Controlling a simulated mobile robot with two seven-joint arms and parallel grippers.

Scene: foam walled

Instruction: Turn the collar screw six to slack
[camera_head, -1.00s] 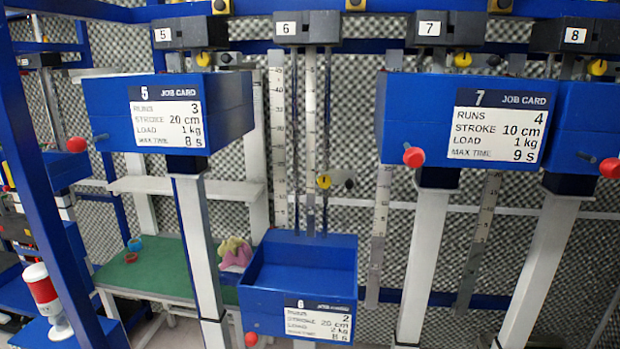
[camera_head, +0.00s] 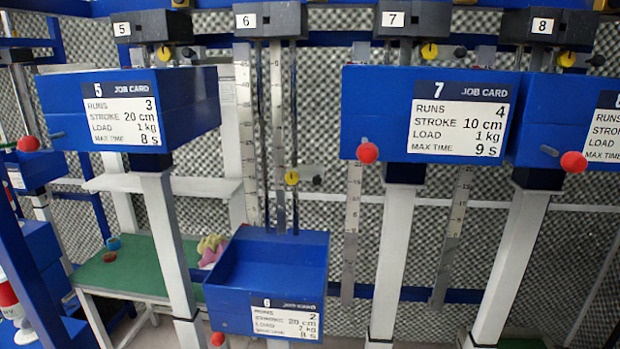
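Station six has a grey head (camera_head: 270,20) with the number 6 and a blue open-topped tray (camera_head: 215,285) low on its column. Between them, on the vertical rods beside the ruled scale (camera_head: 277,150), sits a round yellow knob (camera_head: 291,177) with a small dark knob (camera_head: 316,180) to its right. I cannot tell which of the two is the collar screw, nor how tight it is. The tray looks empty inside and carries a job card (camera_head: 285,318). Neither of my grippers is in view.
Tray five (camera_head: 190,105) and tray seven (camera_head: 375,100) stand higher, on either side of station six, each with a red ball handle. Tray eight (camera_head: 560,110) is at the right. A green-topped table (camera_head: 140,265) stands low at the left behind. The space before the yellow knob is clear.

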